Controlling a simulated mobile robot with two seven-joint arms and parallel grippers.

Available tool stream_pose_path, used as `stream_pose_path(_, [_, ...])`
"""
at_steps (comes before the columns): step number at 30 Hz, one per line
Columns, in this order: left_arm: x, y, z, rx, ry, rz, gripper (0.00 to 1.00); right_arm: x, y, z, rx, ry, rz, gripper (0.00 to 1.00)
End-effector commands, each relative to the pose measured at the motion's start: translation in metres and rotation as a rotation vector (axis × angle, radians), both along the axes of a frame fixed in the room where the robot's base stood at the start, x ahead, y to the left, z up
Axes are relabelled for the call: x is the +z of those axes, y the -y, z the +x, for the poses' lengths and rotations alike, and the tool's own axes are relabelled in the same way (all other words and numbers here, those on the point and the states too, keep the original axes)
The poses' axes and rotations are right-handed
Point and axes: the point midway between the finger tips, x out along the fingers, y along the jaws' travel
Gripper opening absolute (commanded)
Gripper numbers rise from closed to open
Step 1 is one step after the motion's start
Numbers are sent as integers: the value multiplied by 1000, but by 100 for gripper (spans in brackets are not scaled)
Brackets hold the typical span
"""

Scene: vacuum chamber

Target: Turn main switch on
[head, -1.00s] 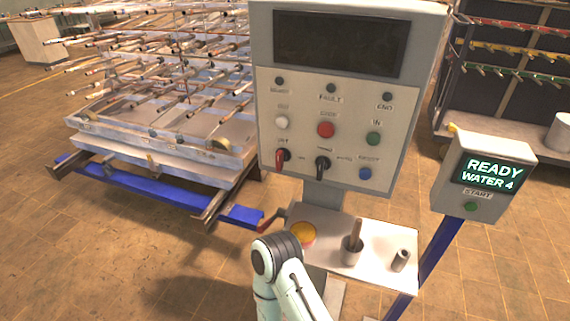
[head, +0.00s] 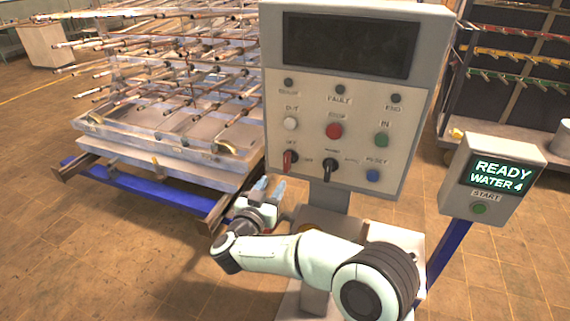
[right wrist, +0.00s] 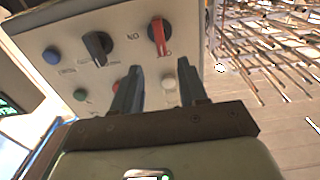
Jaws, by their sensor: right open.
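The control panel (head: 350,190) stands upright in the middle of the head view. Its red-handled switch (head: 290,160), marked OFF, is at the panel's lower left, with the handle about vertical. The red switch (right wrist: 158,38) also shows in the right wrist view, beyond the fingertips. My right gripper (head: 269,188) is open and empty, below and slightly left of the red switch, apart from it. Its two fingers also show in the right wrist view (right wrist: 162,82). My left gripper is not in view.
A black selector switch (head: 329,170) sits just right of the red one. Push buttons, including a red one (head: 334,131) and a blue one (head: 373,175), are nearby. A rack of rods (head: 160,100) stands left. A READY box (head: 490,180) stands right.

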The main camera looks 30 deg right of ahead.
Motion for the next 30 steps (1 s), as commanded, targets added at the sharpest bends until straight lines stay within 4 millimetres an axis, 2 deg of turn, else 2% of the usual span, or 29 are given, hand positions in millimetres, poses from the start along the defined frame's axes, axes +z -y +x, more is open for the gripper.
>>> stream_pose_path(7, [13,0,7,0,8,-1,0,2,43,36,-3,1,-2,43])
stream_pose_path(13, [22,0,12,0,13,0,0,1,67,58,1,1,-1,43])
stream_pose_path(19, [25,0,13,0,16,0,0,0,78,68,3,0,0,43])
stream_pose_path(28, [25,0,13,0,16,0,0,-1,79,69,3,0,0,43])
stream_pose_path(30, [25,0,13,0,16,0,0,-1,79,69,3,0,0,20])
